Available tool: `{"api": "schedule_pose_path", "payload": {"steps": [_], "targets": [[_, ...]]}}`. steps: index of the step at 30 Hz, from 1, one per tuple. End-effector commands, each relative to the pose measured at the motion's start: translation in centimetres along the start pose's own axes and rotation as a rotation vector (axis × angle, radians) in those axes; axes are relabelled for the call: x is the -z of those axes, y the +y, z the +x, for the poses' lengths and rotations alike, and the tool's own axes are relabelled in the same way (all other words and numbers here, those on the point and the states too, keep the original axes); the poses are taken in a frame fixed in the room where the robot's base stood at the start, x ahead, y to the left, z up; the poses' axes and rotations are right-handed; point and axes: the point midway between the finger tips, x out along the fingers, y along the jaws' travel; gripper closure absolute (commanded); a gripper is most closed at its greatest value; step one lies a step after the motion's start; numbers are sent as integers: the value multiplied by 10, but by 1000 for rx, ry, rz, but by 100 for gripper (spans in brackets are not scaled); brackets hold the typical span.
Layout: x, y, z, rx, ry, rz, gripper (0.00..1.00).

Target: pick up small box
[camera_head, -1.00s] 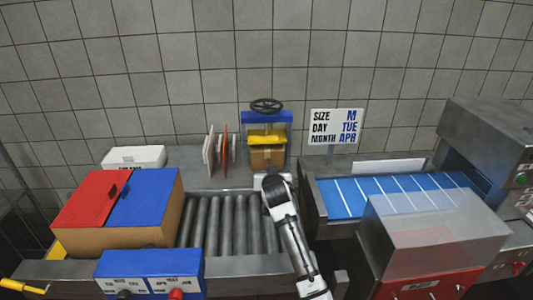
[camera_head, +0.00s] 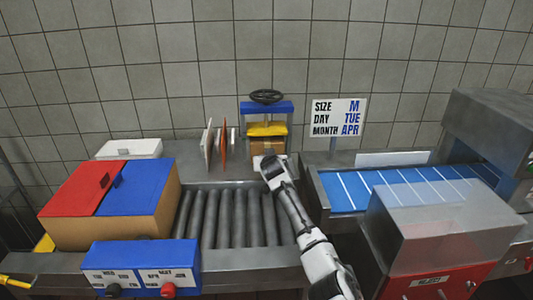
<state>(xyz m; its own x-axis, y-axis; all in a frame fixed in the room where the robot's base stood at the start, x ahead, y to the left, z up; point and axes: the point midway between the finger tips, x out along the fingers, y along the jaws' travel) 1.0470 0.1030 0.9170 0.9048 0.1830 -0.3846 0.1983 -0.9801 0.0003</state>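A small brown cardboard box (camera_head: 268,147) sits at the back of the counter, inside a press-like frame under a yellow plate. Its upper part shows, and my arm covers its lower part. My gripper (camera_head: 267,164) is at the front of the box, close to it or touching; I cannot tell which. The fingers are hidden behind the wrist, so I cannot see whether they are open or shut.
The press (camera_head: 266,104) has a blue top bar and black handwheel. Rollers (camera_head: 225,215) lie in front. A red-and-blue-lidded carton (camera_head: 100,220) is left, thin upright panels (camera_head: 207,142) stand beside the press, and a blue conveyor (camera_head: 345,190) is right.

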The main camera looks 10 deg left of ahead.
Motion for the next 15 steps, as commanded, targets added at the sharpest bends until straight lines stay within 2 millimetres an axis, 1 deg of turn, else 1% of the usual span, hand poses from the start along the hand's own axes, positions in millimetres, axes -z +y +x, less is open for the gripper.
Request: {"api": "schedule_pose_path", "payload": {"steps": [1, 3, 10, 11, 15], "targets": [[-1, 1, 4, -2, 1, -2, 71], [0, 0, 6, -1, 1, -1, 71], [1, 0, 6, -1, 1, 0, 71], [1, 0, 6, -1, 1, 0, 74], [1, 1, 6, -1, 1, 0, 92]]}}
